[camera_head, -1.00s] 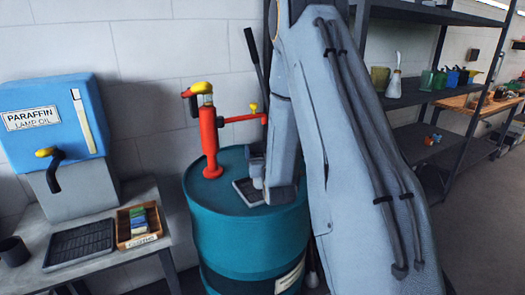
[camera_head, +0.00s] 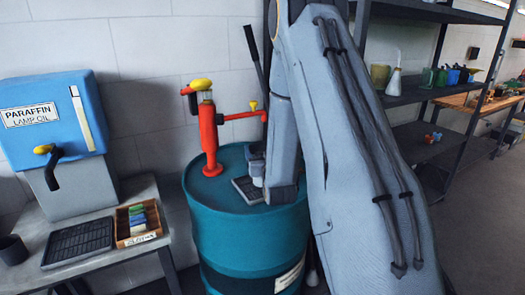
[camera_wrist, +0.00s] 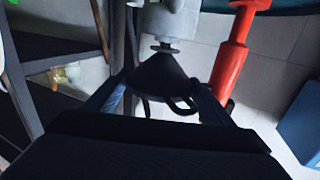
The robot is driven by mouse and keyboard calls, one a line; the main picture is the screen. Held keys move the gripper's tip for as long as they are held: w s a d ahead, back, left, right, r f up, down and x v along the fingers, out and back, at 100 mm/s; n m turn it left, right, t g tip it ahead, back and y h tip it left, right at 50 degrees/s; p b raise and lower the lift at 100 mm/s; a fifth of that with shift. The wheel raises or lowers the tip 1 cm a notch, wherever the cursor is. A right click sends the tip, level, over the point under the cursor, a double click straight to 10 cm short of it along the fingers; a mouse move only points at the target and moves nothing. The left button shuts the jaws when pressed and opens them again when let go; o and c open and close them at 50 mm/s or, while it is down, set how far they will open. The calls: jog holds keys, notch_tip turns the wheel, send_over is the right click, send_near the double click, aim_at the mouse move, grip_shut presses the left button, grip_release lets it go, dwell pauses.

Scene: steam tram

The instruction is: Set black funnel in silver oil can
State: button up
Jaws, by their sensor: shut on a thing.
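In the wrist view my gripper (camera_wrist: 158,98) is shut on the black funnel (camera_wrist: 155,78), with one finger on each side of it. The funnel's dark loop handle shows near the right finger. Its narrow end points at the silver oil can (camera_wrist: 168,22) and meets or overlaps a small grey disc at the can's top. I cannot tell how far the spout is inside. In the head view the silver oil can (camera_head: 257,171) stands on the teal drum's top, partly hidden by my arm. My gripper and the funnel are mostly hidden there.
A red hand pump (camera_head: 209,135) rises from the teal drum (camera_head: 225,235), left of the can, with its outlet reaching right. A black grate (camera_head: 247,190) lies on the drum. A paraffin tank (camera_head: 55,115) stands on the left table. Dark shelves (camera_head: 430,95) stand at right.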

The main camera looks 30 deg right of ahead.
jog(key=shift+f, duration=0.25)
jog(key=o, duration=1.1)
jog(key=shift+s, duration=0.1)
jog(key=shift+s+a+r+p, duration=0.2)
jog(key=shift+s+a, duration=0.05)
jog(key=shift+s, duration=0.5)
jog(key=shift+s+a+r+p, duration=0.15)
jog(key=shift+s+a+r, duration=0.1)
jog(key=shift+s, duration=0.55)
jog(key=shift+s+a+r+p, duration=0.2)
jog(key=shift+s, duration=0.55)
